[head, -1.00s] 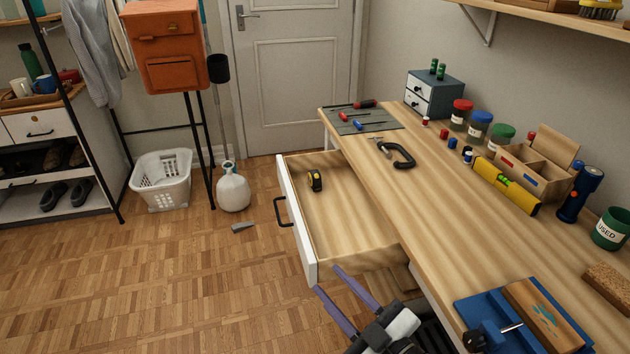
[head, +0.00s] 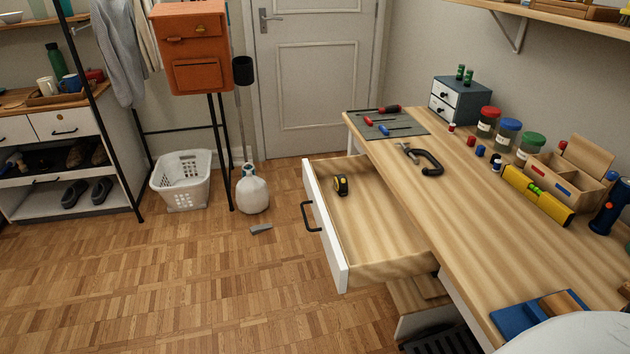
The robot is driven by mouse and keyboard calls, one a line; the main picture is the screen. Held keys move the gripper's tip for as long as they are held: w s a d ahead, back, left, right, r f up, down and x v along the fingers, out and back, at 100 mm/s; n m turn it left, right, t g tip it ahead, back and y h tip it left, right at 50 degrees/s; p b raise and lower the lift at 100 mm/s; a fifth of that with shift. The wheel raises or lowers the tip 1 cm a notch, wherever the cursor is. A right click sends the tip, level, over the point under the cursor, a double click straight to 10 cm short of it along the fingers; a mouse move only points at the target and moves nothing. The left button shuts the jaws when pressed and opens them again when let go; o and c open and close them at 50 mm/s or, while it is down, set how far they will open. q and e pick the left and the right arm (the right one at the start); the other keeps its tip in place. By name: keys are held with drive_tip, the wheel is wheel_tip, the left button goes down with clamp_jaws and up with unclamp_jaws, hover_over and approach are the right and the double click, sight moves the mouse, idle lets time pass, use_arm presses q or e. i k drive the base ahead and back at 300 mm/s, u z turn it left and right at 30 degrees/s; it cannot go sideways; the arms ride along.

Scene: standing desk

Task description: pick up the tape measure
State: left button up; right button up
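The tape measure (head: 341,185), small, yellow and black, lies in the open desk drawer (head: 385,245), towards its far left part. The drawer has a white front with a dark handle and a bare wooden floor around the tape measure. Neither of my grippers shows in the head view now. A pale rounded shape at the bottom right corner looks like a part of my own arm and covers some of the desk top.
The desk top (head: 440,185) overhangs the drawer's right side. It holds a black clamp (head: 426,163), a tool mat (head: 388,124), a yellow level (head: 538,194) and jars. The parquet floor (head: 200,280) left of the drawer is mostly clear, with a small grey object (head: 261,229).

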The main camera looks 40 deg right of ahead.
sight(341, 183)
drive_tip(key=i, duration=2.6)
drive_tip(key=z, duration=2.65)
